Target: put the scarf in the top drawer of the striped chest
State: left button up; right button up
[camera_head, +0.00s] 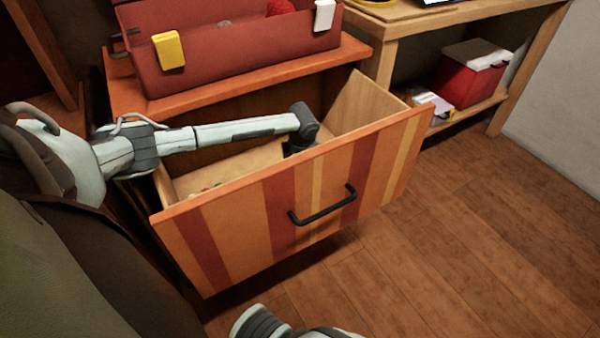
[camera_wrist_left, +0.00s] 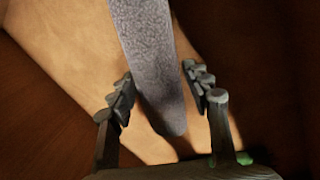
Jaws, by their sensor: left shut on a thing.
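The striped chest's drawer (camera_head: 240,212) is pulled open, with a striped orange and red front and a black handle (camera_head: 322,206). My left arm reaches over its left side into it. The scarf (camera_wrist_left: 155,60) shows in the left wrist view as a grey, fuzzy strip running down between the fingers. My left gripper (camera_wrist_left: 160,88) is shut on it, above a pale wooden surface. In the head view the fingers and scarf are mostly hidden behind the drawer front. My right gripper is not in view.
A red bin (camera_head: 225,50) with a yellow clip and a white clip stands on the chest top. Small items (camera_head: 207,188) lie at the drawer's left end, mostly hidden. A wooden shelf with a red and white box (camera_head: 470,78) stands at right. The floor at right is clear.

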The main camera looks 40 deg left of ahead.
pick_arm(q)
jog(key=shift+f, duration=0.1)
jog(key=o, duration=1.2)
jog(key=v, duration=1.2)
